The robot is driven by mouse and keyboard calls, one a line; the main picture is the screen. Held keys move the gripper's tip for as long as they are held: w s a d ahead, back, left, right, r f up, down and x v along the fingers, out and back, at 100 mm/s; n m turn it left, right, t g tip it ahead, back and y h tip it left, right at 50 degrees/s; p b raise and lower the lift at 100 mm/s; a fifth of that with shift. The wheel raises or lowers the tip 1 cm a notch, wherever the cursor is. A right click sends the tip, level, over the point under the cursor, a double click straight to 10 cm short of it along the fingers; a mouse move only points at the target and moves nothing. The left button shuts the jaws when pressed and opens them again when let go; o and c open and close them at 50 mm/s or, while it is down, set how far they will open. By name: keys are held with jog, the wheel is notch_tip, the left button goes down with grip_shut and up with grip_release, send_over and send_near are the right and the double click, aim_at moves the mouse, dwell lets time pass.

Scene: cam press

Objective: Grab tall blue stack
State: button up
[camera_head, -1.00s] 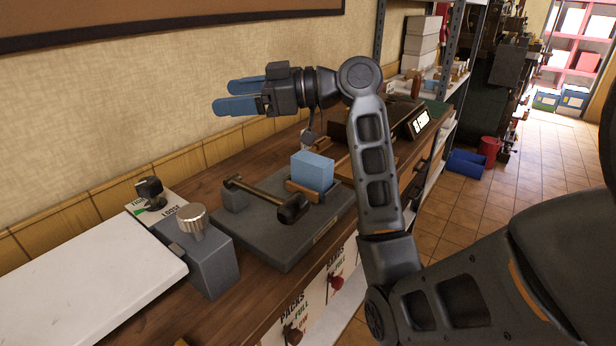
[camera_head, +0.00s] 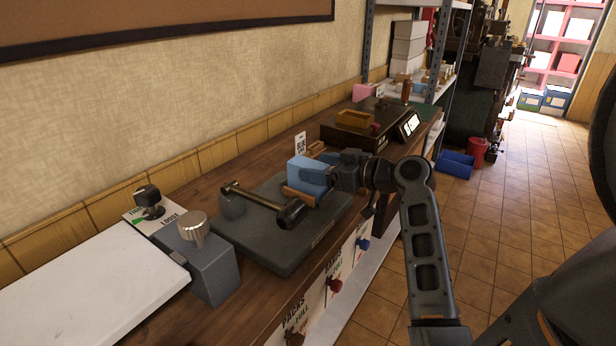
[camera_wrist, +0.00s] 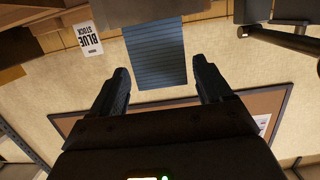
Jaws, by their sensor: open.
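The tall blue stack (camera_head: 304,167) stands in an orange-brown holder on the dark press plate (camera_head: 270,255). In the wrist view the stack (camera_wrist: 155,52) shows fine layered lines and hangs in from the top of the picture, with its near end between the fingertips. My gripper (camera_head: 325,176) is at the stack's right side in the head view and partly covers it. In the wrist view my gripper (camera_wrist: 160,82) is open, with a gap on both sides of the stack. I cannot tell how far the fingers reach along it.
A bar with a dark handle (camera_head: 290,213) crosses the plate in front of the stack. A "BLUE STOCK" card (camera_head: 300,143) stands behind. A grey block with a metal knob (camera_head: 195,230) is at left. A dark scale with an orange tray (camera_head: 356,120) is beyond.

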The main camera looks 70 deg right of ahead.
aim_at(313, 165)
jog(key=shift+x, duration=1.8)
jog(key=shift+a+r, duration=0.1)
jog(key=shift+r, duration=0.05)
jog(key=c, duration=1.4)
